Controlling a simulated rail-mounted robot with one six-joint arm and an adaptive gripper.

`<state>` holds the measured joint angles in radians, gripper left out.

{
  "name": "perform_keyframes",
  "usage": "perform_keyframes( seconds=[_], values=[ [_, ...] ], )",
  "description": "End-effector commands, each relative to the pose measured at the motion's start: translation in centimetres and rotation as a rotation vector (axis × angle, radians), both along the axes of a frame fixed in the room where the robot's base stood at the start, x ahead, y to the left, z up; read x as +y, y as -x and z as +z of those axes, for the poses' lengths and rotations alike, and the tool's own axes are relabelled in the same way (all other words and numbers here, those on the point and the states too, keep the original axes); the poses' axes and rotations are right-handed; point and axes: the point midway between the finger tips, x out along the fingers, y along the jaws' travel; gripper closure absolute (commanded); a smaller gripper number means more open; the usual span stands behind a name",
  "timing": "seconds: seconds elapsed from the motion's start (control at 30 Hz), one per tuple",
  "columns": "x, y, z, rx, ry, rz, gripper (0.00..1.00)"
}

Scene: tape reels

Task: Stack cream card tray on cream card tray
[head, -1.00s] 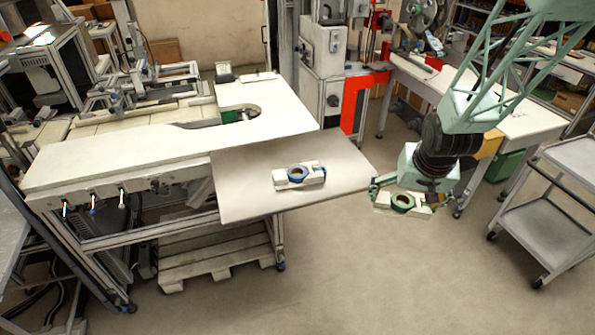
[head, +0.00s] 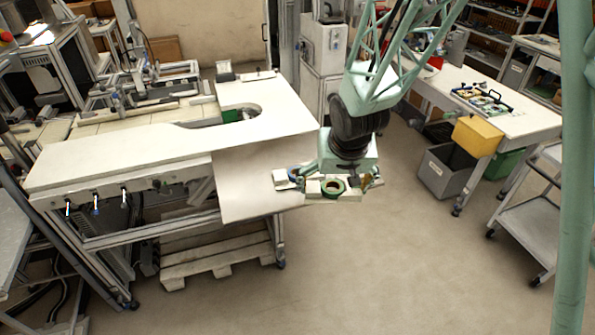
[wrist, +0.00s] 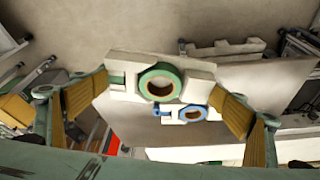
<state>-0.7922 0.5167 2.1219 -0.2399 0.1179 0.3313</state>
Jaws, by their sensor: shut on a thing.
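My gripper (head: 342,182) is shut on a cream card tray (wrist: 122,64) that carries a green tape reel (wrist: 160,83). The two yellow-padded fingers grip this tray at its ends in the wrist view. It is held up at the right part of the table. The other cream card tray (head: 281,184), with a blue tape reel (wrist: 190,113), rests on the table. In the wrist view it shows below and beyond the held tray, which partly hides it. The held tray is to the right of it in the head view.
The table's bare leaf (head: 245,195) is clear left of the resting tray. A wooden pallet (head: 215,255) lies under the table. A yellow bin (head: 478,136), a grey bin (head: 445,172) and a white bench (head: 505,115) stand at the right.

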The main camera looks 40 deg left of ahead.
Motion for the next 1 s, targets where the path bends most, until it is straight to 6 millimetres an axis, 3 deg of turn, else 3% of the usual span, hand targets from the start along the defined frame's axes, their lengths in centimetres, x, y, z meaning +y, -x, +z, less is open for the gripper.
perform_keyframes(
  seconds=[0.6, 1.0],
  values=[
    [9.3, 9.0, 2.5, -0.009, 0.003, 0.151, 0.22],
    [12.0, 12.3, 3.4, -0.013, 0.003, 0.200, 0.22]
  ],
)
